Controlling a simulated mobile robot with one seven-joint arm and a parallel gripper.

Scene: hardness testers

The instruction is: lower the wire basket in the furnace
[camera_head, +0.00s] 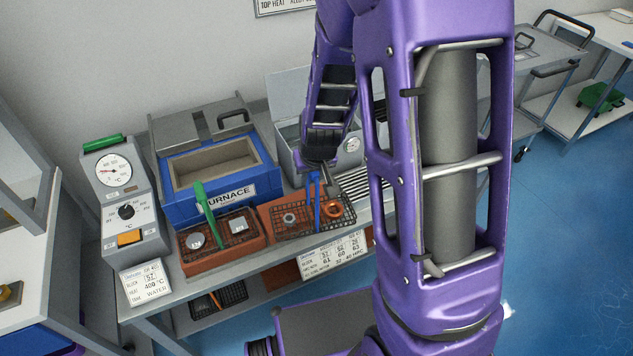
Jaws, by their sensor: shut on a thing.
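The blue furnace (262,178) stands on the bench with its top chamber open and empty-looking. My gripper (315,172) is shut on the upright blue handle (317,197) of a dark wire basket (292,233), right of the furnace. A grey ring and an orange ring show in this basket. It is over a red-brown block, and I cannot tell whether it touches it. A second wire basket (222,243), with a green handle (203,200), sits on another red-brown block in front of the furnace and holds grey pieces.
A grey controller (132,210) with a dial and knob stands left of the furnace. An open grey tank (287,138) with a gauge is behind my gripper. Cards hang at the bench front. Another dark basket (233,293) is on the lower shelf.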

